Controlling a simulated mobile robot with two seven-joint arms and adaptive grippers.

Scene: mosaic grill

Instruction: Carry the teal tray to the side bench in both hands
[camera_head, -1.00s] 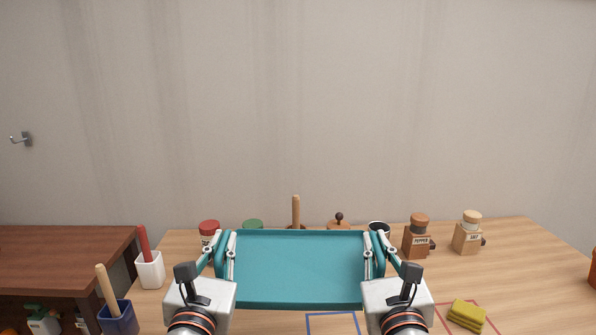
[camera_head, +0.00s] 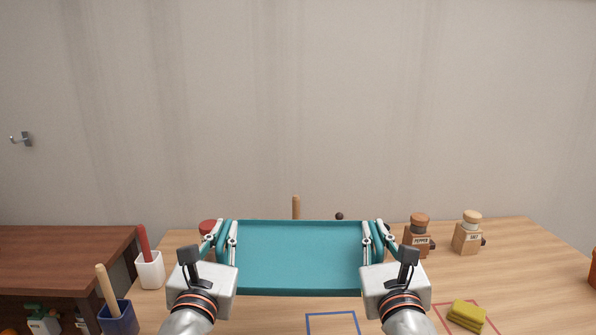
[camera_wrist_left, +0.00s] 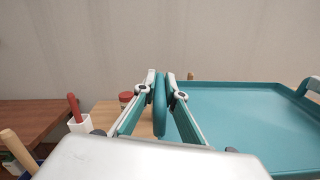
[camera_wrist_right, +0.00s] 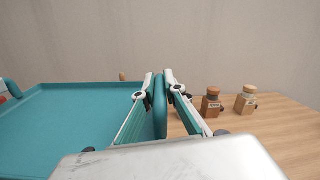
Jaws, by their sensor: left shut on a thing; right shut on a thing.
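The teal tray (camera_head: 298,258) is held up in front of me above the wooden table, and it looks empty. My left gripper (camera_head: 228,232) is shut on the handle at the tray's left end; the handle (camera_wrist_left: 159,105) stands between the fingers in the left wrist view. My right gripper (camera_head: 373,232) is shut on the handle at the right end; that handle (camera_wrist_right: 160,105) shows between the fingers in the right wrist view. The dark brown side bench (camera_head: 65,250) is at the left.
On the table (camera_head: 520,270) stand a pepper mill (camera_head: 418,238), a salt mill (camera_head: 467,234) and a yellow sponge (camera_head: 467,313). A white holder (camera_head: 150,270) and a blue holder (camera_head: 118,318) stand near the bench. The tray hides several things behind it. A hook (camera_head: 21,139) is on the wall.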

